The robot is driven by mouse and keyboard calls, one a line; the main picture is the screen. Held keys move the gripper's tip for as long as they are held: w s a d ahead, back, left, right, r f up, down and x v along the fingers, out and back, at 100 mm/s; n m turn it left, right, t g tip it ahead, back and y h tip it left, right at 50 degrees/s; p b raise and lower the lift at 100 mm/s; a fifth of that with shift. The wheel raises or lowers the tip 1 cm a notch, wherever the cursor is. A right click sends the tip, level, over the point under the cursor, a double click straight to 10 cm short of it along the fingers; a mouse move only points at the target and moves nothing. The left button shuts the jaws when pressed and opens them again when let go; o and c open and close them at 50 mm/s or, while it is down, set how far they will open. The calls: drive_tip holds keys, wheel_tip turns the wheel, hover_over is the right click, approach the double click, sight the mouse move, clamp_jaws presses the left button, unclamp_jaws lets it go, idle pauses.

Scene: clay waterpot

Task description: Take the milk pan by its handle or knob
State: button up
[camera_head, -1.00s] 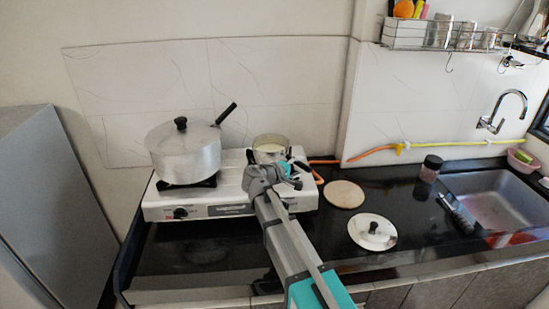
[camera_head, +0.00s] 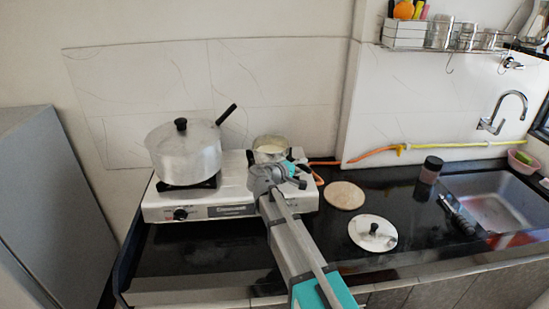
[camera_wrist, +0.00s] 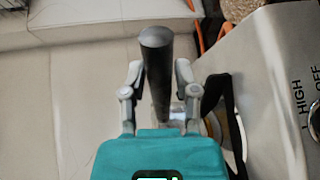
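The small metal milk pan (camera_head: 268,146), with pale liquid inside, sits on the right side of the white stove in the head view. My arm and wrist hide its lower part. My gripper (camera_head: 299,166) is at its right side there. In the wrist view a thick black handle (camera_wrist: 157,62) stands between the fingers of my gripper (camera_wrist: 159,72). The fingers look apart, one on each side, with narrow gaps to the handle. The join between handle and pan is hidden.
A large lidded pot (camera_head: 186,155) with a black handle stands on the stove's left (camera_head: 235,187). A round mat (camera_head: 344,196), a lid (camera_head: 373,234) and a dark-capped jar (camera_head: 428,172) are on the black counter, right of the stove. An orange hose (camera_head: 372,154) runs behind.

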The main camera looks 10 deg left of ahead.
clamp_jaws()
drive_tip(key=shift+r, duration=0.2)
wheel_tip(320, 180, up, 3)
drive_tip(key=p, duration=0.3)
drive_tip(key=shift+f, duration=0.2)
drive_tip(key=s+r+p, duration=1)
drive_tip(key=s, duration=0.4)
drive_tip(key=shift+a, duration=0.15)
